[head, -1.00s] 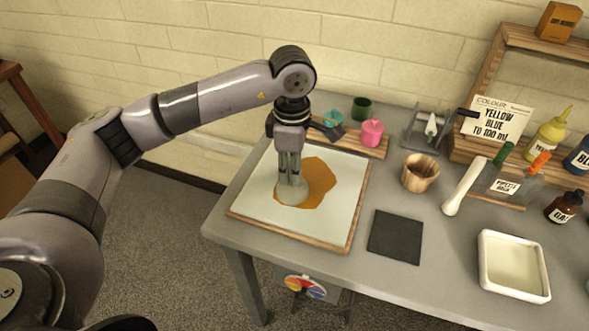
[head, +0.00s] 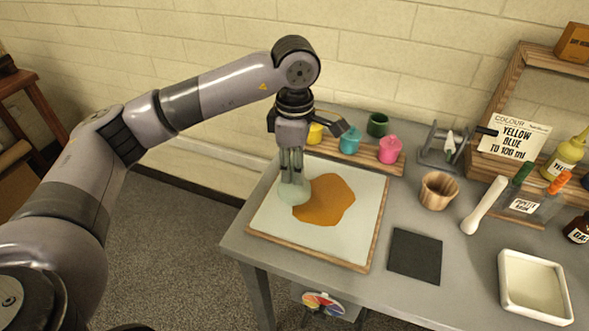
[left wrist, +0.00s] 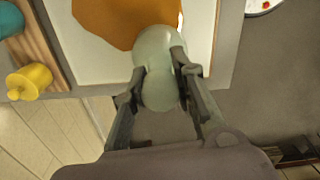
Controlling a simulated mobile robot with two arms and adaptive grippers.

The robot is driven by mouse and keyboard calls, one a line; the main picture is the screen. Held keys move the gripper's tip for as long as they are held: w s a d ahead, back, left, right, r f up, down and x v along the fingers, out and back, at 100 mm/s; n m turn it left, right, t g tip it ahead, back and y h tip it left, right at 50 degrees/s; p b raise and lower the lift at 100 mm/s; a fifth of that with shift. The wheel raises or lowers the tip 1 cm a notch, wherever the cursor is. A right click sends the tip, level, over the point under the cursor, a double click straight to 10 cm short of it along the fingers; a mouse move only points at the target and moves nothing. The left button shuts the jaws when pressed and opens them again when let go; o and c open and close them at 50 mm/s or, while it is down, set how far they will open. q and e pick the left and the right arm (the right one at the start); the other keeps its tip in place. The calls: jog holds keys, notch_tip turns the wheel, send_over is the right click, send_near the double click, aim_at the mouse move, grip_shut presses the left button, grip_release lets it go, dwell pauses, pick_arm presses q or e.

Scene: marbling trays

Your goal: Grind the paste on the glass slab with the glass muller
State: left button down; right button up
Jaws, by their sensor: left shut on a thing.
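The glass slab (head: 350,247) is a pale square in a wooden frame on the grey table. An orange-brown patch of paste (head: 328,203) lies on it, and it also shows in the left wrist view (left wrist: 115,18). The pale green glass muller (head: 293,194) stands at the left edge of the paste. My left gripper (head: 293,175) is shut on the muller from above; in the left wrist view its fingers flank the muller (left wrist: 158,75). The muller's underside is hidden. My right gripper is not in view.
Behind the slab a wooden rack holds yellow, teal and pink (head: 391,150) pots. To the right are a dark square mat (head: 415,256), a wooden cup (head: 438,190), a white pestle (head: 483,205) and a white tray (head: 505,285). The table's front edge is near the slab.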

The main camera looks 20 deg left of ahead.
pick_arm(q)
notch_tip(320, 180, up, 2)
jog(key=shift+a+r+p, duration=0.15)
jog(key=shift+r+p, duration=0.1)
jog(key=shift+p, duration=0.3)
jog(key=shift+r+p, duration=0.3)
jog(key=shift+r, duration=0.4)
